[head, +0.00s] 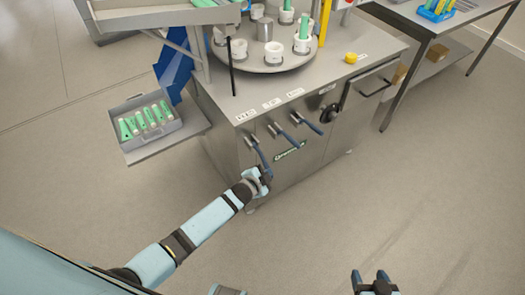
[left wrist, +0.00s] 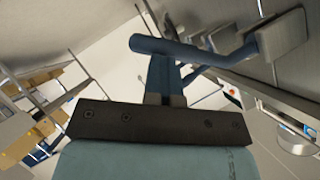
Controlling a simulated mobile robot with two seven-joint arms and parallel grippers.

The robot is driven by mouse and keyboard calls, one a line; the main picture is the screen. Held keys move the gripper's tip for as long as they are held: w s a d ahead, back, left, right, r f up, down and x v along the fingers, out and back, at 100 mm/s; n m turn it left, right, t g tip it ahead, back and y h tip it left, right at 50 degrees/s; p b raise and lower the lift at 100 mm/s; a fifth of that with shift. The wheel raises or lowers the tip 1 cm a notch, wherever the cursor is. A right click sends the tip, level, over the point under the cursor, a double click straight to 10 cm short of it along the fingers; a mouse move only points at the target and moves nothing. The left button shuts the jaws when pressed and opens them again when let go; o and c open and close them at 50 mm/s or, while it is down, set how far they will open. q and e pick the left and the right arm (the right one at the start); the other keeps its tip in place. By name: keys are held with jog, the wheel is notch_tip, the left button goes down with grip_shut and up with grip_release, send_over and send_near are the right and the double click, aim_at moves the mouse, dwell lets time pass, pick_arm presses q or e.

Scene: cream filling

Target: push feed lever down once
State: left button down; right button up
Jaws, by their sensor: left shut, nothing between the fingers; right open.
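The feed lever (head: 261,156) is the leftmost of three blue-handled levers on the front of the steel machine, below a label that seems to read FEED (head: 245,116). Its handle slopes outward and down from its mount. My left gripper (head: 266,174) is shut and empty at the outer end of this handle. In the left wrist view, the blue lever handle (left wrist: 190,50) crosses the tips of my shut left fingers (left wrist: 163,75); I cannot tell whether they touch. My right gripper (head: 372,279) is open and empty, low in the head view, far from the machine.
Two more levers (head: 288,137) (head: 312,125) stand right of the feed lever. A turntable (head: 265,62) with white cups is on top, with a yellow button (head: 351,58). A tray of green tubes (head: 150,122) sits at left. Floor before the machine is clear.

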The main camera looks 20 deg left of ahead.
pick_arm(q)
jog(key=shift+w+r, duration=0.15)
jog(key=shift+r, duration=0.15)
pick_arm(e)
jog(key=shift+r, duration=0.1)
pick_arm(q)
jog(key=shift+r+p, duration=0.8)
pick_arm(e)
jog(key=shift+r, duration=0.95)
jog(key=shift+f, duration=0.1)
